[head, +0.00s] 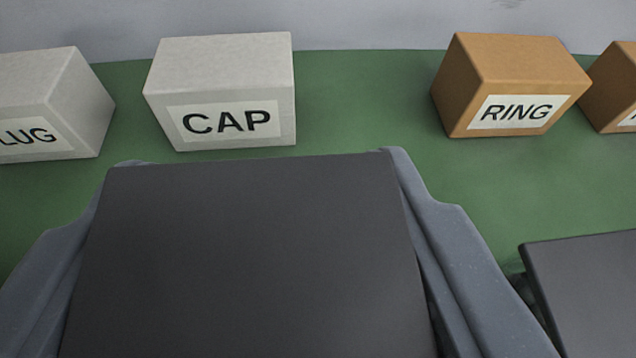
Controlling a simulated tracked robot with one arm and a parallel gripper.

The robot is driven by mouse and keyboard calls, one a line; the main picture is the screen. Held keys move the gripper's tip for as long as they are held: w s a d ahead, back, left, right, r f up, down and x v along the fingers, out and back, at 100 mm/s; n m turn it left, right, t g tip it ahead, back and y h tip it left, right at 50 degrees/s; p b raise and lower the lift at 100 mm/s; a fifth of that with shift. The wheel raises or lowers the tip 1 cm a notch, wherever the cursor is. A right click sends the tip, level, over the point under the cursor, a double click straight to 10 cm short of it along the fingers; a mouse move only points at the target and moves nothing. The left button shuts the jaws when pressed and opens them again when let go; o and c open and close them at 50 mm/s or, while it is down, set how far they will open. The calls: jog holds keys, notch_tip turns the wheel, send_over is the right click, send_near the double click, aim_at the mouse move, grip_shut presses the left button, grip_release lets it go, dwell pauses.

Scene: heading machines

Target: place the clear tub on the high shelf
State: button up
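My gripper (262,157) reaches forward from the bottom of the head view, one grey finger on each side of a wide, dark, flat-topped thing (250,260). The fingers lie close along its left and right edges and look shut on it. Only its dark, lid-like top shows. Its sides are hidden below, so I cannot tell whether it is the clear tub. I see no clear walls and no high shelf in this view.
On the green surface (365,100) stand a grey box marked CAP (220,75), a grey box ending in LUG (45,100), an orange-brown RING box (510,75) and another brown box (615,85). A second dark flat top (590,290) lies lower right. A grey wall is behind.

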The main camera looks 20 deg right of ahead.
jog(key=shift+w+d+f+b, duration=0.1)
jog(key=shift+f+b, duration=1.45)
jog(key=shift+f, duration=0.2)
jog(key=shift+f, duration=0.1)
jog(key=o, duration=1.3)
jog(key=b+v, duration=0.2)
jog(key=v, duration=1)
jog(key=w+a+t+y, duration=0.1)
jog(key=w+a+y, duration=0.1)
jog(key=a, duration=1.6)
jog(key=s+a+f+n, duration=0.1)
jog(key=s+a+f, duration=0.1)
jog(key=a, duration=0.3)
jog(key=s+a+f+t, duration=0.1)
jog(key=s+a+f, duration=0.1)
jog(key=a, duration=0.2)
jog(key=s+a+f+n+y, duration=0.1)
jog(key=s+a+f, duration=0.1)
jog(key=a, duration=0.3)
jog(key=shift+s+a+f+n, duration=0.2)
jog(key=shift+a+f+n, duration=0.1)
jog(key=shift+a+f, duration=0.05)
